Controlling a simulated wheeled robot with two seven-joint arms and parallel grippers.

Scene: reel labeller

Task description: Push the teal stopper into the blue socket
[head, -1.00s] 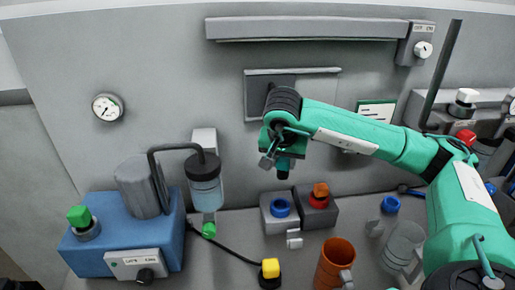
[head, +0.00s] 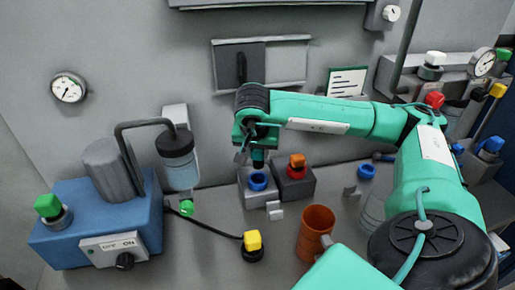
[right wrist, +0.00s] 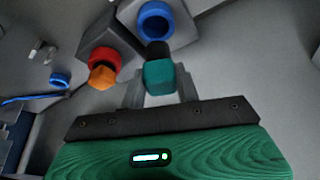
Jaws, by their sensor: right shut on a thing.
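My right gripper (head: 256,152) is shut on the teal stopper (head: 258,160) and holds it just above the blue socket (head: 258,182). The socket is a blue ring on a grey block. In the right wrist view the teal stopper (right wrist: 160,78) sits between the fingertips (right wrist: 160,88). Its dark end points at the blue socket (right wrist: 157,22), whose opening looks empty. The stopper's end appears close to the ring's rim but outside the opening; I cannot tell whether they touch. My left gripper is not in view.
Beside the blue socket is a red socket (head: 297,173) with an orange stopper (head: 297,160) in it. A brown mug (head: 316,230), a yellow-capped button (head: 252,241) and a loose blue ring (head: 367,171) stand nearby. A blue pump unit (head: 100,220) stands at the left.

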